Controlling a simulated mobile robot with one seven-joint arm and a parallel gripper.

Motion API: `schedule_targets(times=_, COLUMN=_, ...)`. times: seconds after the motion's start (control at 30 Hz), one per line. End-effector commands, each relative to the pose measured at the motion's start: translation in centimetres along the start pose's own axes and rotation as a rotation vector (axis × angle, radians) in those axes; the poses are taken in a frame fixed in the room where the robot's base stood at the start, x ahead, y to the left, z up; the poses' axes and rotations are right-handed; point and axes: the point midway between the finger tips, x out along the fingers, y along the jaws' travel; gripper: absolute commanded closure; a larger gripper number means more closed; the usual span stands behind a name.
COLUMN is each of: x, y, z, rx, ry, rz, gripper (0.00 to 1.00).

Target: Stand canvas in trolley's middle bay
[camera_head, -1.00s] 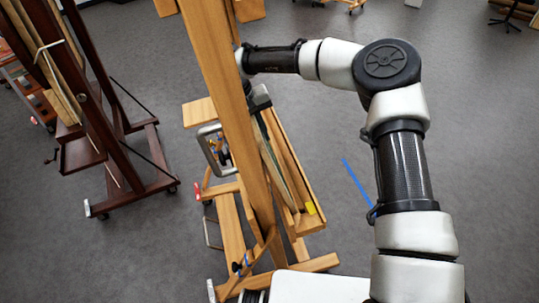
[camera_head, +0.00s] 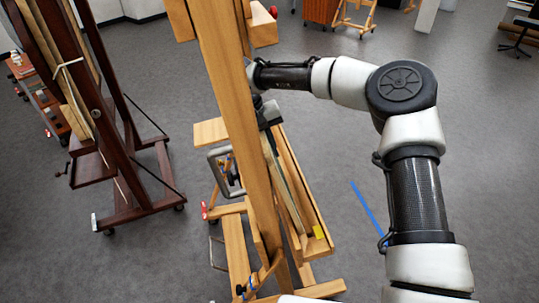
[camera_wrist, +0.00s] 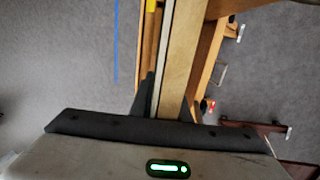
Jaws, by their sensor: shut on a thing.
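The canvas (camera_head: 284,172) shows nearly edge-on in the head view, leaning on the light wooden easel (camera_head: 232,95), partly hidden by its post. In the wrist view the canvas (camera_wrist: 181,55) is a tan panel running away from between my fingers. My gripper (camera_head: 268,112) is at its upper edge, mostly behind the post. In the wrist view my gripper (camera_wrist: 157,98) has its dark fingers close on both sides of the canvas edge. I cannot clearly pick out the trolley or its middle bay.
A dark wooden easel (camera_head: 120,110) stands at left. A wooden ledge with a yellow tag (camera_head: 318,232) lies below the canvas. A blue strip (camera_head: 368,212) marks the floor. The grey floor (camera_head: 480,150) at right is clear. Furniture stands at the back.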

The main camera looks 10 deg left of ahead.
Motion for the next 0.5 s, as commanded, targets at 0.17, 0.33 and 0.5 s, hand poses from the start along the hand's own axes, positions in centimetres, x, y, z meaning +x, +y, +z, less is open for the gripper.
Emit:
schedule_targets(times=0.17, x=-1.4, y=0.4, z=0.0, rx=0.000, ry=0.002, rz=0.001, gripper=1.00)
schedule_targets(times=0.33, x=-1.0, y=1.2, z=1.0, rx=-0.001, ry=0.000, rz=0.001, gripper=1.00)
schedule_targets(times=0.5, x=-0.7, y=2.3, z=2.5, rx=-0.001, ry=0.000, rz=0.003, gripper=1.00)
